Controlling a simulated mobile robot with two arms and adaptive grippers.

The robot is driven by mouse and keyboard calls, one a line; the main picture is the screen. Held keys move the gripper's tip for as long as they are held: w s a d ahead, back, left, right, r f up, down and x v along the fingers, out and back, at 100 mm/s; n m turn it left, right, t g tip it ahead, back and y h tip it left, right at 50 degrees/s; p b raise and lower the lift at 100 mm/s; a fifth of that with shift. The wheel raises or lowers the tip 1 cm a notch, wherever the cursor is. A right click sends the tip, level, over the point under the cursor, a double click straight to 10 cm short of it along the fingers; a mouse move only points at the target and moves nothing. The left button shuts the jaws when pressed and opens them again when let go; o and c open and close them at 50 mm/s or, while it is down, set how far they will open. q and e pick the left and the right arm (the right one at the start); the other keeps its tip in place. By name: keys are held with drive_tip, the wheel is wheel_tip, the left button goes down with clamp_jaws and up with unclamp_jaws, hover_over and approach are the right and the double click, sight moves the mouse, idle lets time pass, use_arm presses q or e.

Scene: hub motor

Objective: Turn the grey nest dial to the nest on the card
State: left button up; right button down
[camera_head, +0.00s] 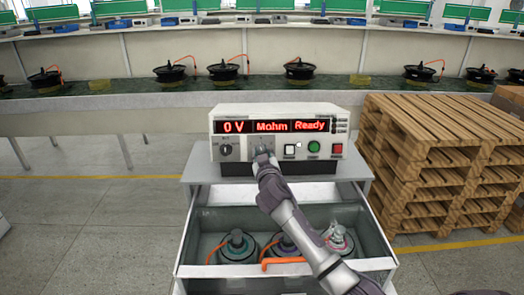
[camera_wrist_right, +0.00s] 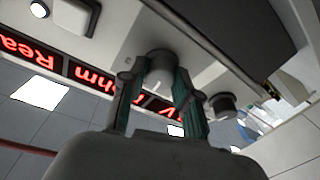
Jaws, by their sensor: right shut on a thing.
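A white tester box (camera_head: 280,110) stands on a cabinet, its red display reading 0 V, Mohm and Ready. My right gripper (camera_head: 262,158) is at the middle of its front panel and covers most of the grey dial there. In the right wrist view the two fingers (camera_wrist_right: 156,98) stand on either side of the round grey dial (camera_wrist_right: 160,64), shut on it. The dial's pointer and the nest marks cannot be read. A second, dark dial (camera_head: 226,149) sits to the left on the panel, apart from the gripper. I cannot make out a card. My left gripper is not in view.
White (camera_head: 290,150), green (camera_head: 314,147) and red (camera_head: 336,148) buttons lie right of the gripper. Below, an open drawer (camera_head: 200,225) holds three motors with orange cables, under my right arm. Stacked wooden pallets (camera_head: 430,150) stand right. A long bench (camera_head: 120,98) with motors runs behind.

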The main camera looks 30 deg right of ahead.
drive_tip(key=n+p, duration=0.2)
drive_tip(key=n+y+p, duration=0.1)
drive_tip(key=n+p, duration=0.1)
drive_tip(key=n+y+p, duration=0.1)
drive_tip(key=n+p, duration=0.1)
drive_tip(key=n, duration=0.1)
drive_tip(key=shift+d+r, duration=0.1)
drive_tip(key=shift+r, duration=0.15)
drive_tip(key=n+p, duration=0.2)
drive_tip(key=n, duration=0.1)
drive_tip(key=shift+g+y+p, duration=0.3)
drive_tip(key=shift+y+p, duration=0.05)
drive_tip(key=shift+y, duration=0.05)
drive_tip(key=shift+f+n+p, duration=0.2)
drive_tip(key=shift+n+p, duration=0.35)
drive_tip(key=shift+n, duration=0.15)
drive_tip(key=c, duration=0.8)
unclamp_jaws()
